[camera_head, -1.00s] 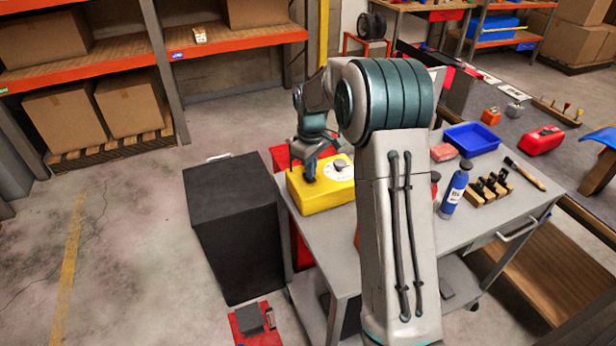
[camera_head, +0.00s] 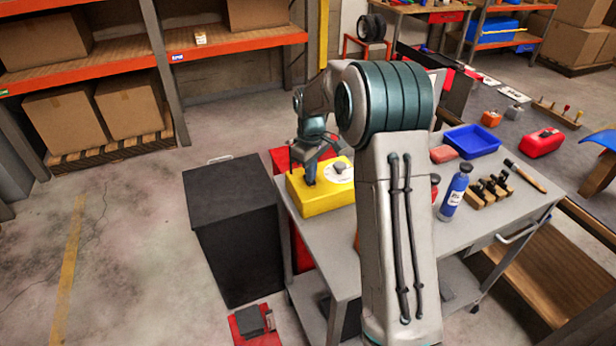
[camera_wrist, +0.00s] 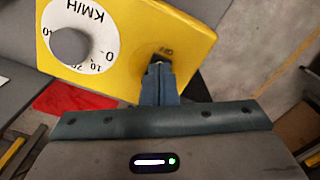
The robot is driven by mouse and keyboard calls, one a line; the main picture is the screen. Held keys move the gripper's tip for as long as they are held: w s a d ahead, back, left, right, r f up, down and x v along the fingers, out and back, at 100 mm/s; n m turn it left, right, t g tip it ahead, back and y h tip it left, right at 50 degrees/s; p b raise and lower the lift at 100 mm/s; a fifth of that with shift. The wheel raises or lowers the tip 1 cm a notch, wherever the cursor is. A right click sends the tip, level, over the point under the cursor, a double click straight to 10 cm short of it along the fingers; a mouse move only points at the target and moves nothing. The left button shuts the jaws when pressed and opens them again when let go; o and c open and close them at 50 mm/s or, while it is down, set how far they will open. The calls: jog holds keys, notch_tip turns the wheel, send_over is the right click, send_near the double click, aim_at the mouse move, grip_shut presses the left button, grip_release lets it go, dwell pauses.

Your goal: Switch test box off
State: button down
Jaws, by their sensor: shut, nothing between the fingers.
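The yellow test box (camera_head: 322,200) stands on the left part of the grey cart top. In the wrist view its yellow face (camera_wrist: 190,38) shows a white dial marked KM/H with a grey knob (camera_wrist: 70,46).
The grey cart (camera_head: 455,235) also carries a blue bottle (camera_head: 454,190), a blue tray (camera_head: 472,140) and a wooden block with dark clamps (camera_head: 488,190) to the right. A black cabinet (camera_head: 235,230) stands left of the cart. Open floor lies further left.

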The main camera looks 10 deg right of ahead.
jog(key=shift+r+p, duration=1.85)
jog(key=shift+r, duration=1.25)
jog(key=s+r+m+t, duration=0.15)
jog(key=s+r, duration=0.25)
jog(key=s, duration=0.4)
jog(key=s+r+m, duration=0.2)
jog(key=s+r, duration=0.2)
jog(key=s, duration=0.3)
jog(key=s+r+m+t, duration=0.15)
jog(key=s+r, duration=0.25)
jog(key=s, duration=0.4)
jog(key=s+f+m, duration=0.1)
jog(key=s+m, duration=0.2)
jog(key=s, duration=0.6)
jog(key=shift+f+t, duration=0.3)
jog(key=shift+f, duration=0.1)
